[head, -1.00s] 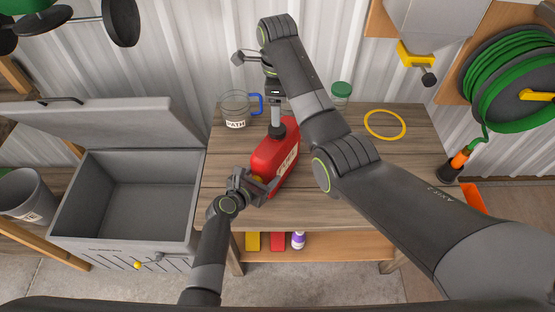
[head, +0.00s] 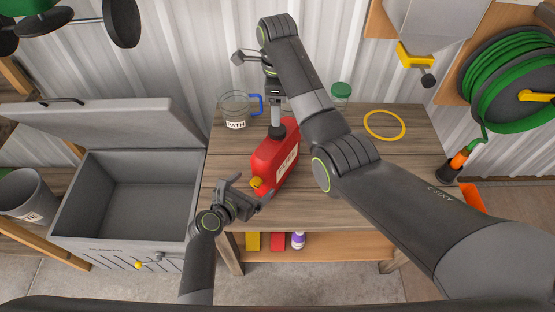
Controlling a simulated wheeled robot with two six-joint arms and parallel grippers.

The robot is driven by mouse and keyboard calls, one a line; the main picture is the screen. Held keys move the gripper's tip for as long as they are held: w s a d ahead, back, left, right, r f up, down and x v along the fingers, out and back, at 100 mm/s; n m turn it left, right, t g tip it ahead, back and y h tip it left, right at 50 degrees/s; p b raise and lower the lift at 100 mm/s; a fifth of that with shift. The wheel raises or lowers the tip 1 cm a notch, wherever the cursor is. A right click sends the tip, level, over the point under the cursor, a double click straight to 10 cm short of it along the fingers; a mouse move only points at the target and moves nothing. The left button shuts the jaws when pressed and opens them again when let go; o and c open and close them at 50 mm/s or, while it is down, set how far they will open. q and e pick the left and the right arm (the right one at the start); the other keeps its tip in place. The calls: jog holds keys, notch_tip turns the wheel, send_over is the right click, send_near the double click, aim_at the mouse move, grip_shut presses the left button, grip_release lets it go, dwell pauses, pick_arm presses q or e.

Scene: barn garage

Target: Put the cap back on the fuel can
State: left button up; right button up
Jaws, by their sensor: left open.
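The red fuel can (head: 268,157) stands on the wooden workbench (head: 350,205). The yellow cap (head: 256,183) shows at the can's near end, where it appears to sit on the opening; how firmly it is seated I cannot tell. My left gripper (head: 248,192) is open, just on the near side of the cap, with its fingers apart and nothing between them. My right arm reaches over the bench, and its gripper (head: 277,129) points down at the can's far upper end. Its fingers are too small and dark to tell whether they are shut on the can.
A clear jug with a blue handle (head: 235,109) stands behind the can to the left. A green-lidded jar (head: 341,91) and a yellow ring (head: 385,125) are at the back right. An open grey chest (head: 75,219) stands left of the bench. The bench's right side is clear.

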jog(key=shift+f, duration=0.3)
pick_arm(q)
jog(key=v, duration=1.1)
